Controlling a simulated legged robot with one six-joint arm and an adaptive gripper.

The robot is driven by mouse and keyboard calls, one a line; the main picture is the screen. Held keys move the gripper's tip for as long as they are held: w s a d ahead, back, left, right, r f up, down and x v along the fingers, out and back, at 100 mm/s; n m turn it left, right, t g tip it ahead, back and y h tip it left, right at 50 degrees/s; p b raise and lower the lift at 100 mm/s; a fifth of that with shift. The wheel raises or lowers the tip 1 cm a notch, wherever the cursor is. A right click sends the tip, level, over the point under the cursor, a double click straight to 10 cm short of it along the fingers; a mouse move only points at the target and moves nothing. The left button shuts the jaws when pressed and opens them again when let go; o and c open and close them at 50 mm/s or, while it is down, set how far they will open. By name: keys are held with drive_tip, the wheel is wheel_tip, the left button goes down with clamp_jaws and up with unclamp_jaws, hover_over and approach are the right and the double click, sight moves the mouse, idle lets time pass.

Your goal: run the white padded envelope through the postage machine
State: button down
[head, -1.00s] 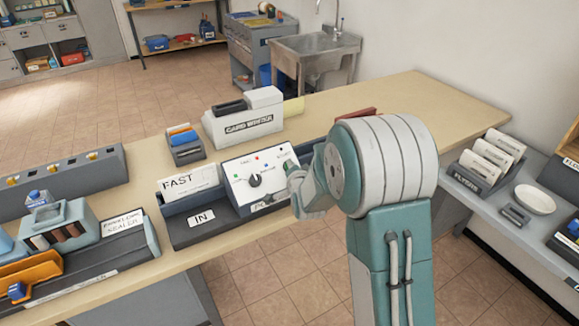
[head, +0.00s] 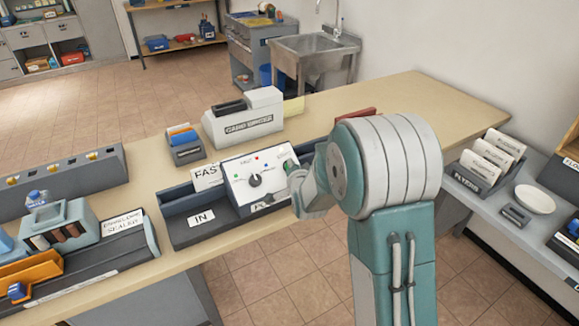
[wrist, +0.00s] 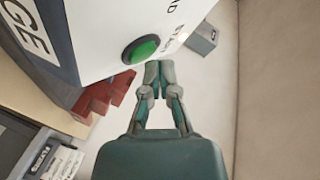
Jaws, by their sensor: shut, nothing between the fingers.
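The postage machine (head: 250,182) has a white sloped front with a dial and small coloured lights. The white envelope (head: 206,177), marked "FAS" where it shows, stands in the IN tray (head: 178,207) at the machine's left. Its right part is hidden by the machine. My gripper (wrist: 158,66) is shut and empty. Its fingertips are beside the round green button (wrist: 140,49) on the machine's front; I cannot tell if they touch it. In the head view my arm covers most of the machine's right side, and the gripper (head: 294,170) shows only partly.
The envelope sealer (head: 125,240) stands to the left on the same counter. A red object (head: 356,118) lies behind my arm. The counter's right end is clear.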

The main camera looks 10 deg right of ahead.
drive_tip(key=shift+s+r, duration=0.15)
drive_tip(key=shift+r, duration=0.05)
drive_tip(key=shift+s+d+r, duration=0.15)
drive_tip(key=shift+s+r, duration=0.3)
drive_tip(key=shift+r, duration=0.25)
drive_tip(key=shift+s+d+r, duration=0.2)
drive_tip(key=shift+s+r, duration=0.25)
drive_tip(key=shift+r, duration=0.25)
drive_tip(key=shift+s+d+r, duration=0.15)
drive_tip(key=shift+s+r, duration=0.3)
drive_tip(key=shift+r, duration=0.25)
drive_tip(key=s+r+n+g, duration=0.3)
drive_tip(key=s+n+g, duration=0.2)
drive_tip(key=s, duration=1.2)
drive_tip(key=s+r+n+g, duration=0.4)
drive_tip(key=s+n+g, duration=0.1)
drive_tip(key=s, duration=1.3)
drive_tip(key=shift+r+n, duration=0.2)
drive_tip(key=shift+n, duration=0.6)
